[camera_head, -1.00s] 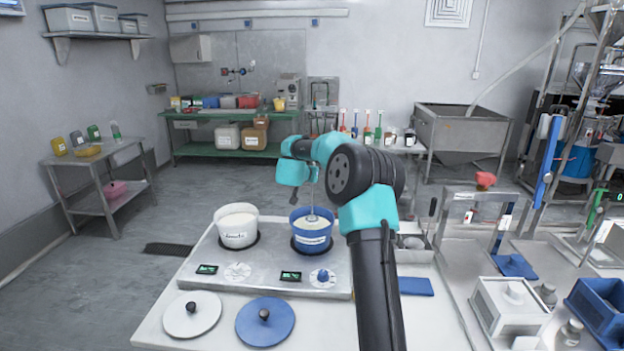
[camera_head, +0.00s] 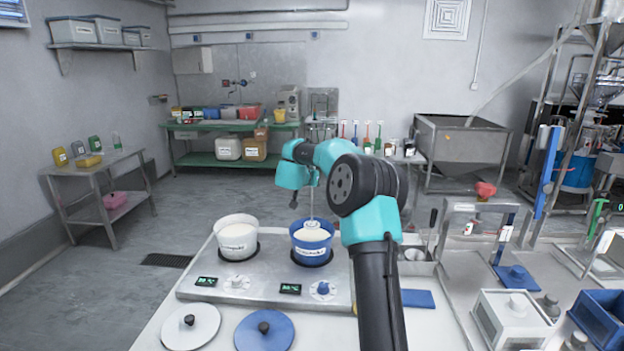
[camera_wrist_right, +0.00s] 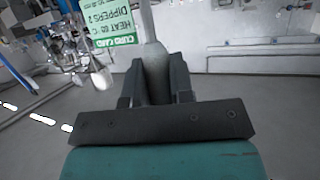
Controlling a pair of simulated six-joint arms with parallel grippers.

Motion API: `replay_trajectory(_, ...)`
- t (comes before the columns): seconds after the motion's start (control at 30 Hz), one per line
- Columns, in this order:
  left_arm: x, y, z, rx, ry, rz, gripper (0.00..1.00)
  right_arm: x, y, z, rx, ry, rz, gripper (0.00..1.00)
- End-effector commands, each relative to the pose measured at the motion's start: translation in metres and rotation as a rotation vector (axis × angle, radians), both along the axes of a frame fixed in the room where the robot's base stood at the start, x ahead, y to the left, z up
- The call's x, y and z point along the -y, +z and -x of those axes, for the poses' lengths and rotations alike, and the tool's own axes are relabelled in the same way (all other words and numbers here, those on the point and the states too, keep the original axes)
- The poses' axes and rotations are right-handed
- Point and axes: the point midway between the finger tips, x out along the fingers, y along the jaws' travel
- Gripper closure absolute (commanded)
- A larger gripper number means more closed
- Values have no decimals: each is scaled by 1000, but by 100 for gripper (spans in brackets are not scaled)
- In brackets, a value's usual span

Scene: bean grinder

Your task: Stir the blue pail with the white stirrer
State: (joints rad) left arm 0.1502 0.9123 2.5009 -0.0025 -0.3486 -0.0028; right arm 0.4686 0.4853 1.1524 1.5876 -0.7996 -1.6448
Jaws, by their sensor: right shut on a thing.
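The blue pail (camera_head: 312,251) stands upright on the right plate of the steel heater, with pale contents inside. The white stirrer (camera_head: 312,205) hangs down into the blue pail, its lower end at the contents. In the right wrist view, my right gripper (camera_wrist_right: 158,68) is shut on the stirrer's pale handle (camera_wrist_right: 152,58), which rises between the two dark fingers. In the head view, the right arm reaches in from the bottom and bends over above the pail; its fingertips are hard to make out. My left gripper is not in view.
A white pail (camera_head: 236,241) stands left of the blue pail on the heater (camera_head: 210,280). A white lid (camera_head: 200,330) and a blue lid (camera_head: 250,335) lie in front. A blue pad (camera_head: 418,299) lies to the right. A green-and-white card (camera_wrist_right: 105,22) shows in the wrist view.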

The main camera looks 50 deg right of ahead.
Motion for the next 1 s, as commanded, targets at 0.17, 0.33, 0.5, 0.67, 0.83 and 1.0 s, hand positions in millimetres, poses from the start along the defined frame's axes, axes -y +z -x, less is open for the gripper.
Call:
replay_trajectory(0.17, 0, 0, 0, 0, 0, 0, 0, 0, 0, 0, 0, 0, 0, 100)
replay_trajectory(0.33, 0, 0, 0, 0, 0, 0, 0, 0, 0, 0, 0, 0, 0, 100)
replay_trajectory(0.5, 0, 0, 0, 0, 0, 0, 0, 0, 5, 0, 2, -1, 1, 100)
replay_trajectory(0.67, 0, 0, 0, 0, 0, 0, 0, 0, 17, 0, 3, -1, 1, 100)
replay_trajectory(0.83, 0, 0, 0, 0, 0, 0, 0, 0, 31, 0, 2, -1, 1, 100)
replay_trajectory(1.0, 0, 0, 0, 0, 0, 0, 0, 0, 44, 0, 2, 0, 2, 100)
